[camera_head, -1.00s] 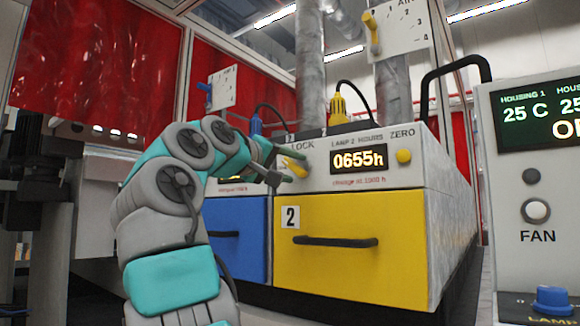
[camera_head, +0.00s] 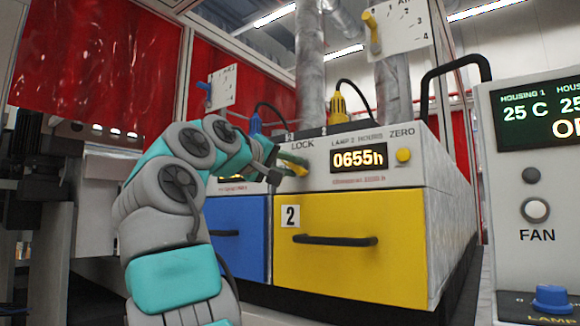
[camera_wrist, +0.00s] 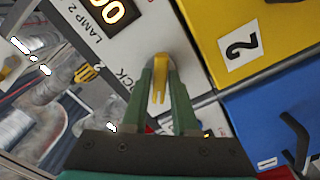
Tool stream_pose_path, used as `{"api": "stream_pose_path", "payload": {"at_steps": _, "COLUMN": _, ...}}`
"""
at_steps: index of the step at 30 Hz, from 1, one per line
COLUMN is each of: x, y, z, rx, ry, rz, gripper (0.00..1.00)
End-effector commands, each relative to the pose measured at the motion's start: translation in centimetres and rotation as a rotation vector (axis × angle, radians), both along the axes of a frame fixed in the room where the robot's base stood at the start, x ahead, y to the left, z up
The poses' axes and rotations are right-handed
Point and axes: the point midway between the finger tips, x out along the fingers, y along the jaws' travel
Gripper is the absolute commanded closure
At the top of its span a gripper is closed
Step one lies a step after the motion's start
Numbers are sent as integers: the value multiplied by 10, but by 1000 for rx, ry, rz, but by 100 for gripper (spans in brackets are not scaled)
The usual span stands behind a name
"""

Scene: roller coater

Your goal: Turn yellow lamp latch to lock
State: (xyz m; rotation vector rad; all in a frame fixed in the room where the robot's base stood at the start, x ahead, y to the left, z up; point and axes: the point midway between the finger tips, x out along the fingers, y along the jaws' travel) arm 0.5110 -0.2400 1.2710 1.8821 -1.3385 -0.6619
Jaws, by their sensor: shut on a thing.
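The yellow lamp latch (camera_wrist: 160,78) sits on the white panel of the yellow lamp housing (camera_head: 375,170), by the word LOCK. In the wrist view it lies between the two green fingers of my gripper (camera_wrist: 164,95), which is shut on it. In the head view my gripper (camera_head: 290,163) is at the latch, left of the hours display (camera_head: 359,159) reading 0655h. There the fingers cover most of the latch, so its exact angle is hard to tell.
A yellow drawer (camera_head: 350,250) marked 2 is below the panel, with a blue drawer (camera_head: 238,240) to its left. A yellow ZERO button (camera_head: 403,155) is right of the display. A control box (camera_head: 535,200) with a FAN button stands at the right.

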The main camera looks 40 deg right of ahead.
Motion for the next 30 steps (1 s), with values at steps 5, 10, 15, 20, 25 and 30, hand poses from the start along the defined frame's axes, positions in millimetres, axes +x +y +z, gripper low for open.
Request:
{"api": "stream_pose_path", "payload": {"at_steps": 5, "x": 1, "y": 0, "z": -1, "rx": 1, "ry": 0, "rz": 1, "gripper": 100}}
{"api": "stream_pose_path", "payload": {"at_steps": 10, "x": 1, "y": 0, "z": -1, "rx": 3, "ry": -1, "rz": 0, "gripper": 100}}
{"api": "stream_pose_path", "payload": {"at_steps": 15, "x": 1, "y": 0, "z": -1, "rx": 4, "ry": -6, "rz": 0, "gripper": 100}}
{"api": "stream_pose_path", "payload": {"at_steps": 20, "x": 1, "y": 0, "z": -1, "rx": 7, "ry": -13, "rz": 0, "gripper": 100}}
{"api": "stream_pose_path", "payload": {"at_steps": 25, "x": 2, "y": 0, "z": -2, "rx": 13, "ry": -31, "rz": 0, "gripper": 100}}
{"api": "stream_pose_path", "payload": {"at_steps": 30, "x": 1, "y": 1, "z": -1, "rx": 29, "ry": -83, "rz": 3, "gripper": 100}}
